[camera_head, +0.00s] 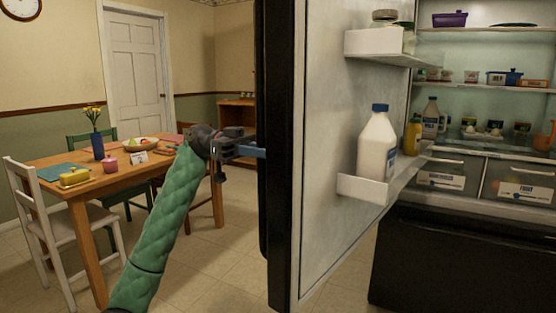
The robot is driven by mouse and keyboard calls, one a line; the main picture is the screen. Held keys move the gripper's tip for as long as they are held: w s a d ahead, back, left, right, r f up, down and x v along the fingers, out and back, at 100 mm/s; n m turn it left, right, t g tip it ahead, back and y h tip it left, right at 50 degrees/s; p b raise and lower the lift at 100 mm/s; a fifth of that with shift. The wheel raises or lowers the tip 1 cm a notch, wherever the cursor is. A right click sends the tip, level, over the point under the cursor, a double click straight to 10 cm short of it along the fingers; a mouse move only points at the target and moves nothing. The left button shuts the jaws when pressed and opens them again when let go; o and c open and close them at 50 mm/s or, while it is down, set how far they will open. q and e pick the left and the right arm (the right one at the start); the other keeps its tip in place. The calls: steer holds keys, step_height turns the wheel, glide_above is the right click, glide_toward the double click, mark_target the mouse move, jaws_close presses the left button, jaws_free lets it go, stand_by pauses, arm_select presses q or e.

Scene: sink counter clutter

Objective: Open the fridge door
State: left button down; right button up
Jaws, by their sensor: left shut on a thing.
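The fridge door (326,150) stands open in the middle of the head view, its white inner side facing right and its dark edge toward me. The fridge's lit inside (470,100) shows at the right. A white milk bottle (377,148) and a yellow bottle (413,137) stand on the door's lower shelf. My left gripper (250,150), on a green padded arm, is at the left of the door's dark edge. It is shut at the door's outer side; the handle there is mostly hidden. My right gripper is not in view.
A wooden table (60,170) with a vase, a bowl and dishes stands at the left. A white chair (45,210) is beside it. A white room door (138,70) is behind. Tiled floor (220,270) is free between the table and the fridge door.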

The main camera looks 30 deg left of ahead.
arm_select(q)
steer(key=shift+w+a, duration=0.25)
steer(key=shift+a, duration=0.55)
steer(key=shift+w+a, duration=0.3)
steer(key=shift+a, duration=0.5)
steer(key=shift+w+a, duration=0.25)
steer(key=shift+a, duration=0.55)
steer(key=c, duration=1.6)
jaws_free()
steer(key=shift+w+a, duration=0.15)
steer(key=shift+a, duration=1.8)
steer(key=shift+w+a, duration=0.1)
steer(key=shift+a, duration=1.85)
